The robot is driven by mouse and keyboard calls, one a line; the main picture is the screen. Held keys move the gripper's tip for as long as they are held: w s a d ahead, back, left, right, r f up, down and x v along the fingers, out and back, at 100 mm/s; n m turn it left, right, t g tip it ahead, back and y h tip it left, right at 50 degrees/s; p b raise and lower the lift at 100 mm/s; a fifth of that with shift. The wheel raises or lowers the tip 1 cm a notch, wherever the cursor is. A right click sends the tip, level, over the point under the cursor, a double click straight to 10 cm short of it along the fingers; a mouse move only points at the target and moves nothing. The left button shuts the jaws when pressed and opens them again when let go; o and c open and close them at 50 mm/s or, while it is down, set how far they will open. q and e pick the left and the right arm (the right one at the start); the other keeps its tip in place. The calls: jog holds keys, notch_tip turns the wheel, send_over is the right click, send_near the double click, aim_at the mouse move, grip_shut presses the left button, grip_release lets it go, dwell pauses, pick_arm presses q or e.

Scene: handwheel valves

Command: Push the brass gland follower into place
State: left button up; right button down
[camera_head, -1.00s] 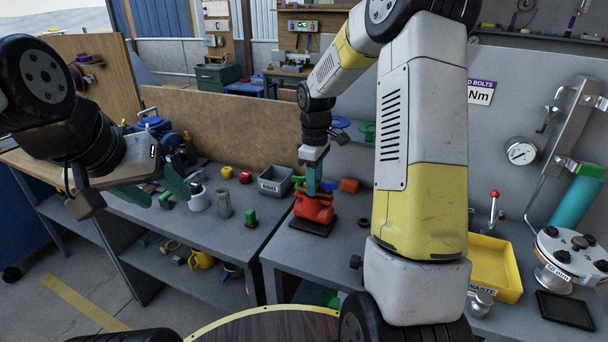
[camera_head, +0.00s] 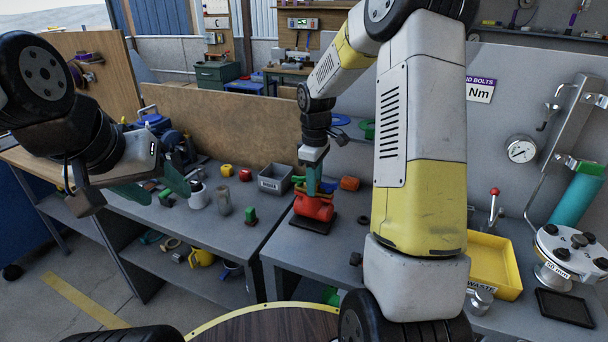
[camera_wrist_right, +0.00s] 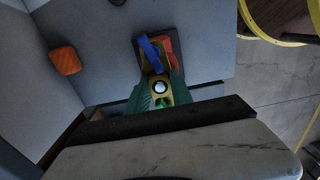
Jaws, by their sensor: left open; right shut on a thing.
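A red valve body (camera_head: 313,207) stands on a dark base plate on the bench, below my right gripper (camera_head: 313,186). In the right wrist view, the brass gland follower (camera_wrist_right: 157,98) shows as a yellowish ring around a pale round stem end (camera_wrist_right: 160,87). The green fingers of my right gripper (camera_wrist_right: 158,92) close in on it from both sides, over the red valve body (camera_wrist_right: 171,45). How far the follower sits in the valve is hidden by the fingers. My left gripper (camera_head: 156,190) is open and empty over the left bench, far from the valve.
A grey bin (camera_head: 275,179) and an orange block (camera_head: 349,183) stand near the valve. A yellow waste tray (camera_head: 494,266) lies to the right, behind my right arm. Small parts, including a green-topped block (camera_head: 250,215), stand on the left bench.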

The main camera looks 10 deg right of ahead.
jog(key=shift+f, duration=0.15)
dwell(0.5)
jog(key=c, duration=1.1)
grip_release()
jog(key=shift+f, duration=0.1)
jog(key=shift+o, duration=0.2)
jog(key=shift+s, duration=0.15)
jog(key=shift+s+a+f, duration=0.1)
jog(key=shift+f, duration=0.05)
jog(key=shift+c, duration=0.2)
jog(key=shift+o, duration=0.8)
jog(key=shift+r, duration=0.55)
jog(key=shift+w+r, duration=0.15)
jog(key=shift+r, duration=1.7)
jog(key=shift+w+r, duration=0.1)
jog(key=shift+r, duration=1.7)
